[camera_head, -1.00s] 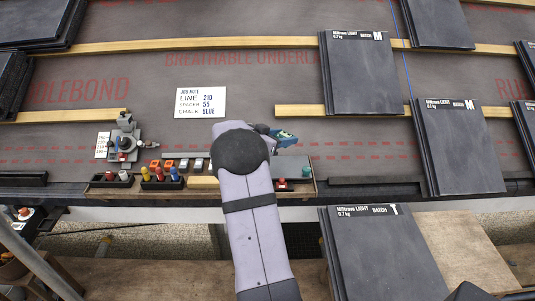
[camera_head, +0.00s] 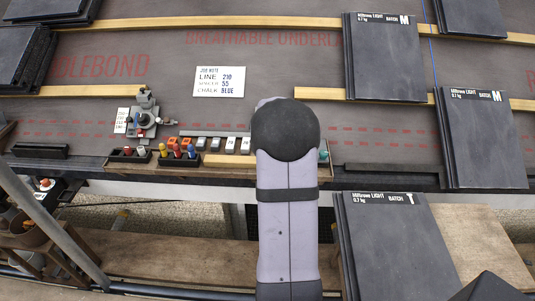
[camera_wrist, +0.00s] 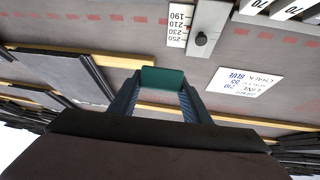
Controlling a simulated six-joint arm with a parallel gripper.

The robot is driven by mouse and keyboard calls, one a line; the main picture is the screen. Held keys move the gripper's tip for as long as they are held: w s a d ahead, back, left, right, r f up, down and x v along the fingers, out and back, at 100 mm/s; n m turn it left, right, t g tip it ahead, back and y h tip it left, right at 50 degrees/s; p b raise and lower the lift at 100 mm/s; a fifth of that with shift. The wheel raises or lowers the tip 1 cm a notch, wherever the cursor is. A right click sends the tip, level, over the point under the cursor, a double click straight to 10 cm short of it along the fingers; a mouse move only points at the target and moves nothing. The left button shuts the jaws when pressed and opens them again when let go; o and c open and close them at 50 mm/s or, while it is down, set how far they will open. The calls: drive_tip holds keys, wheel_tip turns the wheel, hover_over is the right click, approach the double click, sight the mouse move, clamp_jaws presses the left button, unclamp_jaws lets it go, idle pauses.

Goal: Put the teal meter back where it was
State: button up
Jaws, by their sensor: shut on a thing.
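The teal meter (camera_wrist: 162,78) shows as a teal block between the fingertips of my gripper (camera_wrist: 160,90) in the wrist view. My gripper is shut on it, held above the roof underlay. In the head view my own arm covers the gripper and the meter. A small teal bit (camera_head: 323,156) shows at the right end of the tool tray (camera_head: 246,160), just right of my arm; I cannot tell what it belongs to. My arm hides that end of the tray.
Left on the tray are coloured bottles (camera_head: 177,150) and several grey-white blocks (camera_head: 230,145). A grey device (camera_head: 146,117) stands behind the tray's left end. A job note (camera_head: 219,81) lies on the underlay. Slate stacks (camera_head: 383,57) and wooden battens (camera_head: 320,93) lie to the right.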

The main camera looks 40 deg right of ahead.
drive_tip(key=w+a+f+n+t+y, duration=0.1)
drive_tip(key=w+a+f, duration=0.1)
drive_tip(key=a+f, duration=0.2)
drive_tip(key=shift+w+a+n+t, duration=0.35)
drive_tip(key=shift+n+t, duration=0.05)
drive_tip(key=shift+f, duration=0.15)
drive_tip(key=shift+f+b, duration=1.5)
drive_tip(key=shift+f, duration=3.4)
drive_tip(key=shift+f, duration=0.1)
drive_tip(key=shift+f, duration=0.1)
drive_tip(key=o, duration=1.2)
